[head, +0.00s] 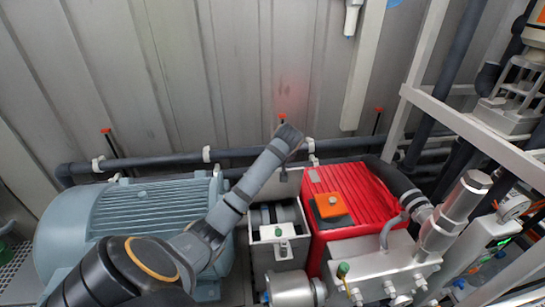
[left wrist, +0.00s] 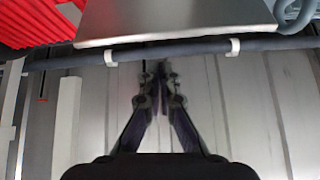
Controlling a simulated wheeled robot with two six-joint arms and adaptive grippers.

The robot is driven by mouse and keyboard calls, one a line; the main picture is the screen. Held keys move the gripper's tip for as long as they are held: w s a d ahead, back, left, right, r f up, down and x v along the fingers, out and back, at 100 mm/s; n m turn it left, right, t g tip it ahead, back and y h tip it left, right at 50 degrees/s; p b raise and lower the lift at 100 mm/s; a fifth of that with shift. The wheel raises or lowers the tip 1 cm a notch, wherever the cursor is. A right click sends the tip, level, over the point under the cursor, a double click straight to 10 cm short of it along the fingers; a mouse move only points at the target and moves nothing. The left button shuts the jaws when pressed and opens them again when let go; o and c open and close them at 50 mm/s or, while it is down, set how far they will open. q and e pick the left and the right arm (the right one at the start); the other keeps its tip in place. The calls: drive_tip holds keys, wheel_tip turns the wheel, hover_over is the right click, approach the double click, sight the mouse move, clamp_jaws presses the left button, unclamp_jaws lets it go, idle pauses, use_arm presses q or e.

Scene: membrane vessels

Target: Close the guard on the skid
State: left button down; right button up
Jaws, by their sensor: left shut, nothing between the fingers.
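The skid carries a grey-teal ribbed motor (head: 135,215) at the left and a red finned pump housing (head: 350,205) at the right. Between them is an open-topped grey housing (head: 280,252) with dark round parts showing inside. A grey plate (head: 284,184), which looks like the raised guard, stands behind that opening. A smooth grey plate (left wrist: 175,18) also fills the top of the left wrist view. My left gripper (left wrist: 158,68) is shut and empty, its fingertips near that plate's edge; contact cannot be told. In the head view my left arm crosses over the motor and hides part of it.
A dark pipe (head: 180,160) with white clips runs along the ribbed wall (head: 250,70) behind the skid. A metal block with fittings (head: 375,270) stands at the front right. White frame posts and more pipes crowd the right side.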

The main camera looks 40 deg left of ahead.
sight(273, 181)
use_arm(q)
drive_tip(key=shift+n+y, duration=0.3)
drive_tip(key=shift+n, duration=0.3)
drive_tip(key=w+a, duration=0.1)
drive_tip(key=w+a+r+p, duration=0.1)
drive_tip(key=a, duration=0.1)
drive_tip(key=shift+a, duration=0.2)
drive_tip(key=f+p, duration=0.1)
drive_tip(key=f, duration=0.1)
drive_tip(key=f+p, duration=0.1)
drive_tip(key=f, duration=0.1)
drive_tip(key=f+p, duration=0.1)
drive_tip(key=f, duration=0.2)
drive_tip(key=shift+w+a, duration=0.2)
drive_tip(key=shift+a, duration=0.15)
use_arm(e)
wheel_tip(273, 181, up, 4)
drive_tip(key=shift+w+a+r, duration=0.1)
drive_tip(key=shift+w, duration=0.05)
use_arm(q)
drive_tip(key=shift+f, duration=0.1)
drive_tip(key=shift+w, duration=0.1)
use_arm(e)
drive_tip(key=shift+d+f, duration=0.2)
